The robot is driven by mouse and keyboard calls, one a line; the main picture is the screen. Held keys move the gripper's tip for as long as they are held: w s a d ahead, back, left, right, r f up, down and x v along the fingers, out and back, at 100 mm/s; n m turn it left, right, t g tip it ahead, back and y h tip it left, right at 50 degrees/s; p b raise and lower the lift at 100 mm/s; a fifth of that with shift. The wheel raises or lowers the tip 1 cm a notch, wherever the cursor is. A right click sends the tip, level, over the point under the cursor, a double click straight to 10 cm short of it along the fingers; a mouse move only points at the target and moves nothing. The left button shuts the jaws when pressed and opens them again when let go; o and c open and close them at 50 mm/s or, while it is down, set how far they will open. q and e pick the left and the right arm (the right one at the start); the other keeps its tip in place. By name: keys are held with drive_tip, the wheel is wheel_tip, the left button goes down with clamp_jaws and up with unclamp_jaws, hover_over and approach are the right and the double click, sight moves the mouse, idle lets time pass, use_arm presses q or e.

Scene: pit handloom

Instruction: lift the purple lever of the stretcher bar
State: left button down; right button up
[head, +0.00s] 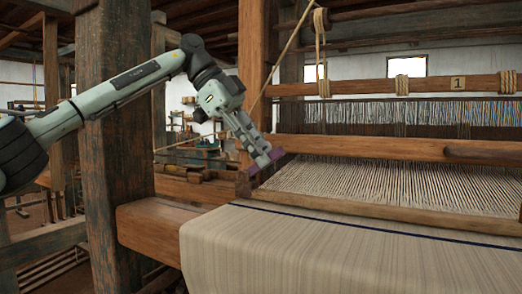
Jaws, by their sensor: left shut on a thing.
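The purple lever (277,154) shows as a small purple piece at the left edge of the woven cloth. My left gripper (264,158) is shut on it, reaching down from the upper left. The fingers hide part of the lever. The stretcher bar (370,207) appears to be the wooden bar running across the warp just behind the cloth's dark stripe; how the lever joins it cannot be made out. My right gripper is not in view.
A thick dark wooden post (112,120) stands left of the loom, behind my left arm. The beater's wooden rail (390,149) crosses behind the lever, with heddles (400,112) beyond. The striped cloth (300,255) fills the front.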

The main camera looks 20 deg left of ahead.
use_arm(q)
drive_tip(key=shift+r, duration=0.1)
drive_tip(key=c, duration=1.4)
unclamp_jaws()
drive_tip(key=shift+c, duration=0.2)
drive_tip(key=v, duration=0.7)
drive_tip(key=shift+r, duration=0.15)
drive_tip(key=shift+a, duration=0.1)
